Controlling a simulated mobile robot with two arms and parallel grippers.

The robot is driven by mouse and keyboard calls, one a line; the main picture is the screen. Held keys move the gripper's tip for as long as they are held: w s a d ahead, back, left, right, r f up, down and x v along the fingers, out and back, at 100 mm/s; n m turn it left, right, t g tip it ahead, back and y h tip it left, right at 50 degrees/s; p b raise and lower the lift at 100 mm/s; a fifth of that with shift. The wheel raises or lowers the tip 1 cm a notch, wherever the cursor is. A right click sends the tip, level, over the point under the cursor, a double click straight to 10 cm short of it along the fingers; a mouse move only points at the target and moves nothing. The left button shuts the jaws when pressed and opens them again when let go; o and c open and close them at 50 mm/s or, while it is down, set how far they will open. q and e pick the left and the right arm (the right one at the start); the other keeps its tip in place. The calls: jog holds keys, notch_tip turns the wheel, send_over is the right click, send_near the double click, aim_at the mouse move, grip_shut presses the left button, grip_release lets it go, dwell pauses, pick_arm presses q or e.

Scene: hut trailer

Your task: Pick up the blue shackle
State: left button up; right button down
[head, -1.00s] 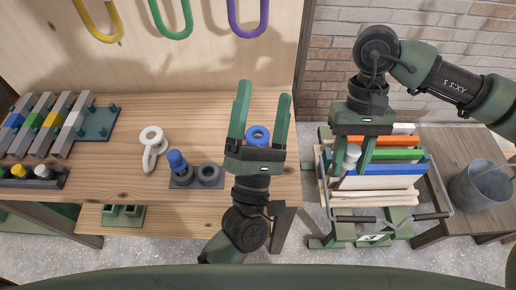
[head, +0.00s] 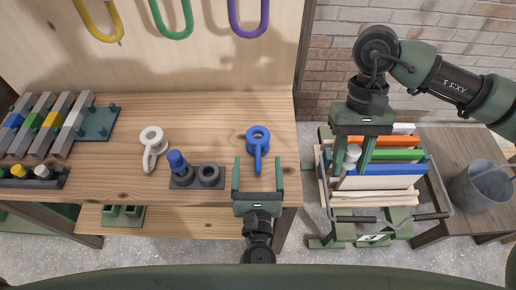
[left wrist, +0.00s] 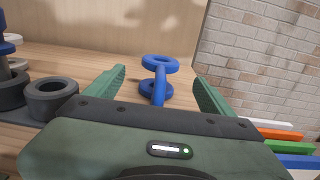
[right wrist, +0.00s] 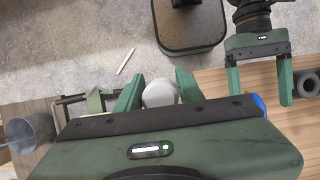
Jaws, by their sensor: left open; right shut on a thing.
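The blue shackle (head: 258,137) lies on the wooden workbench (head: 110,185) near its right end, its ring at the back and its narrow part toward me. My left gripper (head: 258,167) is open and empty at the bench's front edge, with the shackle straight ahead of it. In the left wrist view the shackle (left wrist: 159,88) shows beyond and between the open fingers, not touching them. My right gripper (head: 350,168) is shut on a pale grey-white round thing (right wrist: 160,93) over the crate at the right; the fingers hide part of it.
A white shackle (head: 152,143) lies left on the bench. A grey holder with a blue-topped post (head: 177,162) and a dark ring (head: 208,174) stands between. Coloured bars (head: 40,125) fill the far left. A crate of coloured boards (head: 385,170) and a bucket (head: 480,187) are right.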

aim_at(258, 145)
pick_arm(q)
jog(key=shift+w+d, duration=0.1)
jog(key=shift+w, duration=3.1)
jog(key=shift+s+r, duration=0.1)
jog(key=c, duration=1.7)
grip_shut()
jog(key=shift+r, duration=0.2)
jog(key=shift+r, duration=0.35)
notch_tip(258, 145, up, 2)
jog(key=shift+r, duration=0.1)
jog(key=s, duration=1.8)
jog(key=shift+r, duration=0.15)
jog(key=shift+w, duration=0.1)
